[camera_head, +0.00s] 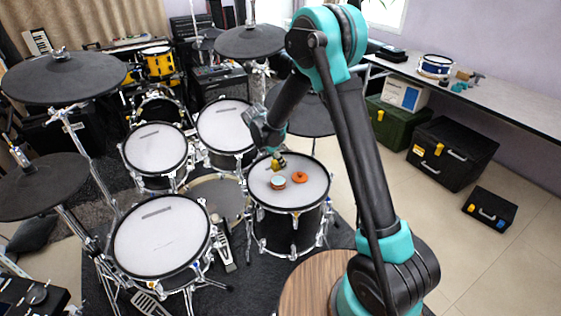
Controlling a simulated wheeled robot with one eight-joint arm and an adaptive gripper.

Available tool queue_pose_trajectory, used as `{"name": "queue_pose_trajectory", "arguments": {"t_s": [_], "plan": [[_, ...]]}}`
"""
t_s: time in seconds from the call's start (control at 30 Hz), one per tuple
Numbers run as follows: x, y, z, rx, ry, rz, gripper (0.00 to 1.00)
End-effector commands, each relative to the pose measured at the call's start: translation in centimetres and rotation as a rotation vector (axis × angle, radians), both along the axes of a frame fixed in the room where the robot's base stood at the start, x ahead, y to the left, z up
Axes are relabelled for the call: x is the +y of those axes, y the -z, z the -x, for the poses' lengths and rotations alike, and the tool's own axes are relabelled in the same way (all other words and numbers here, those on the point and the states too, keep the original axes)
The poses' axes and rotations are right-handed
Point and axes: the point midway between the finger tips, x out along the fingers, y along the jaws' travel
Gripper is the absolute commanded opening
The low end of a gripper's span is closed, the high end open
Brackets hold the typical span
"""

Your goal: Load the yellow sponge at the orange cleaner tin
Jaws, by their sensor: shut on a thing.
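My gripper (277,158) hangs over the drum at the centre right of the head view. It is shut on a small yellow thing, which looks like the yellow sponge (277,167); the fingers hide part of it. Just below it is a small round tin (278,182) with a pale top and an orange-brown side. An orange round thing (300,177) lies to its right on the drumhead. I cannot tell for certain which of these two is the orange cleaner tin, nor whether the sponge touches the pale-topped tin.
The white drumhead (258,190) bears these small things and has free room around them. Other drums and black cymbal pads (65,78) crowd the left.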

Motion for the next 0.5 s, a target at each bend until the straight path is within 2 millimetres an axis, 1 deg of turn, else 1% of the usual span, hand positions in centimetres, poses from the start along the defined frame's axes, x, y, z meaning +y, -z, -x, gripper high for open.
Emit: {"name": "queue_pose_trajectory", "arguments": {"t_s": [0.5], "plan": [[0.0,4.6,0.0,0.000,0.000,0.000,0.10]]}}
